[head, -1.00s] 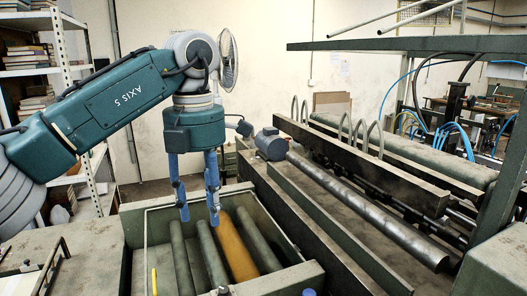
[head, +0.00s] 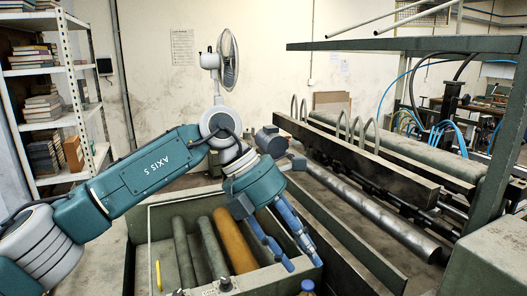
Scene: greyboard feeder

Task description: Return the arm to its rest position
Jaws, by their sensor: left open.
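My left arm comes in from the left in the head view. Its left gripper (head: 304,266) has blue fingers that stand apart with nothing between them. The gripper is tilted, its fingers pointing down and right, in front of the right side of a green-grey box (head: 136,268). Inside the box lie dark green rollers (head: 184,252) and an orange-brown roller (head: 234,242). My right gripper is not in view.
A machine with a long metal roller (head: 375,212) and a green frame (head: 420,44) fills the right side. A white shelf (head: 70,122) with books stands at the left. A fan (head: 229,60) stands behind the arm. A yellow stick (head: 158,275) is in the box.

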